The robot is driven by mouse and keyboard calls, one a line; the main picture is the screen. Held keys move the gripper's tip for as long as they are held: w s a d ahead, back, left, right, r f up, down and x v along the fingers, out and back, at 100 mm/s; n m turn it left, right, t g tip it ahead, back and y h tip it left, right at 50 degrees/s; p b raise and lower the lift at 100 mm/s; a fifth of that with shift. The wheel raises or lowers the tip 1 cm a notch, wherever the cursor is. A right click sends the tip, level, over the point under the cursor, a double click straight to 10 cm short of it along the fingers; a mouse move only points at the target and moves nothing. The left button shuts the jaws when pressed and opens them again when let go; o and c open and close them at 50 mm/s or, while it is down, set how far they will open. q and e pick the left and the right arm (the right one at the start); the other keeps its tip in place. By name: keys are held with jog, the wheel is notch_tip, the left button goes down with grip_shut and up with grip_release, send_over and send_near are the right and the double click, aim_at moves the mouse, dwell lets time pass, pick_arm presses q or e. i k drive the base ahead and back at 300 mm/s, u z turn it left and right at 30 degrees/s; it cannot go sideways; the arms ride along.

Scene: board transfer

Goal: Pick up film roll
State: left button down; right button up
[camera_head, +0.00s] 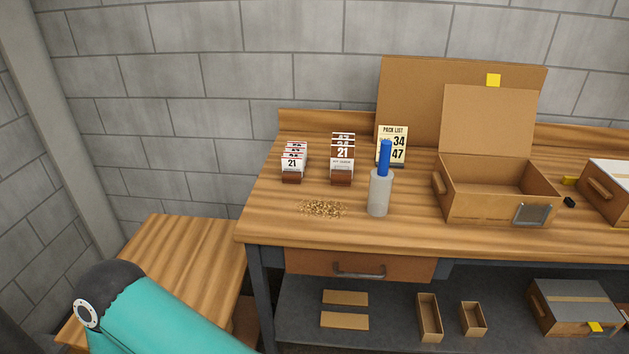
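The film roll (379,192) appears to be the pale, translucent cylinder with a blue handle (384,159) rising from its top. It stands upright on the wooden workbench (340,231), near the front edge and left of the open cardboard box. Nothing touches it from my side. A teal link of my own arm shows at the lower left, well away from the roll. Neither of my grippers is in view.
An open cardboard box (453,203) stands right of the roll. A pack list card (399,134) is behind it. Two numbered card stacks (293,164) (342,165) and scattered small bits (322,209) lie left. Boxes and trays sit on the lower shelf (385,336).

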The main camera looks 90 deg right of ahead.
aim_at(381, 178)
jog(key=k, duration=1.8)
jog(key=u, duration=1.85)
jog(key=i, duration=0.1)
jog(key=z, duration=3.35)
jog(key=i, duration=0.95)
